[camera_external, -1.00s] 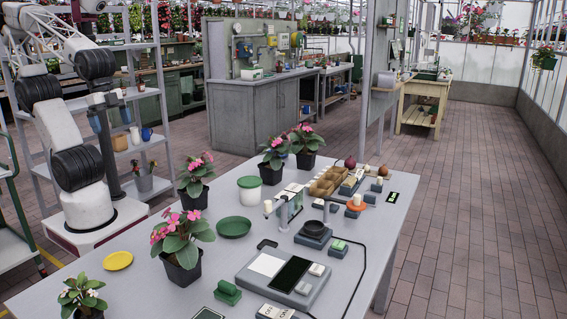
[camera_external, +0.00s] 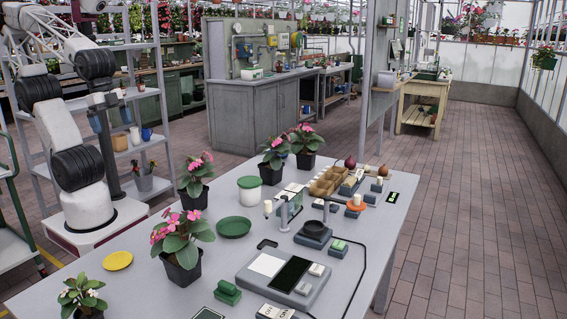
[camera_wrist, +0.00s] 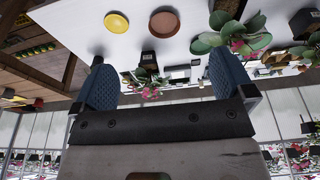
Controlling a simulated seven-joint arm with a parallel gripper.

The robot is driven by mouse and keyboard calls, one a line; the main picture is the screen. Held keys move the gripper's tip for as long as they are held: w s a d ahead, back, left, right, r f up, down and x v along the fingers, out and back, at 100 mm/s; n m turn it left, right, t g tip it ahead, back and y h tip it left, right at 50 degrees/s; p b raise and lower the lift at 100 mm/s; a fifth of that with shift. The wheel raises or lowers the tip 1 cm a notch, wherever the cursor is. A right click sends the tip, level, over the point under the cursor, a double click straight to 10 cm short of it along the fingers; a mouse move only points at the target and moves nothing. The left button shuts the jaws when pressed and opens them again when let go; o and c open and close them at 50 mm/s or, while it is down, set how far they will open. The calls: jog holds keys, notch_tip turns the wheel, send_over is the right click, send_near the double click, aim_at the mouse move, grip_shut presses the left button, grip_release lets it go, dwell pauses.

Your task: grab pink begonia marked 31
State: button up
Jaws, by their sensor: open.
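Several potted begonias in black pots stand on the grey table (camera_external: 130,285). A pink-flowered begonia (camera_external: 180,245) stands near the front. Another pink one (camera_external: 195,180) is behind it, and two more pink ones stand at the back, a begonia (camera_external: 272,158) and a begonia (camera_external: 305,145). A small plant with pale flowers (camera_external: 84,297) is at the front left. I cannot read a number 31 on any pot. My gripper (camera_wrist: 164,80) is open and empty in the wrist view, with its blue fingers wide apart. One plant (camera_wrist: 150,75) shows beyond the gap between them. The gripper is out of the external view.
A scale-like device (camera_external: 290,278) and small blocks fill the table's right side. A shelf rack stands behind the table at left.

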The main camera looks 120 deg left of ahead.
jog(key=w+a+f+m+g+y, duration=0.25)
jog(key=w+a+m+y, duration=0.2)
jog(key=w+a, duration=0.65)
jog(key=m+t+y, duration=0.1)
jog(key=m+y, duration=0.8)
jog(key=m, duration=0.5)
send_over(266, 172)
jog(key=f, duration=1.4)
jog(key=shift+s+f, duration=0.3)
jog(key=shift+s, duration=0.05)
jog(key=shift+w+a+f+m, duration=0.15)
jog(key=shift+a+f+m, duration=0.1)
jog(key=shift+f, duration=1.75)
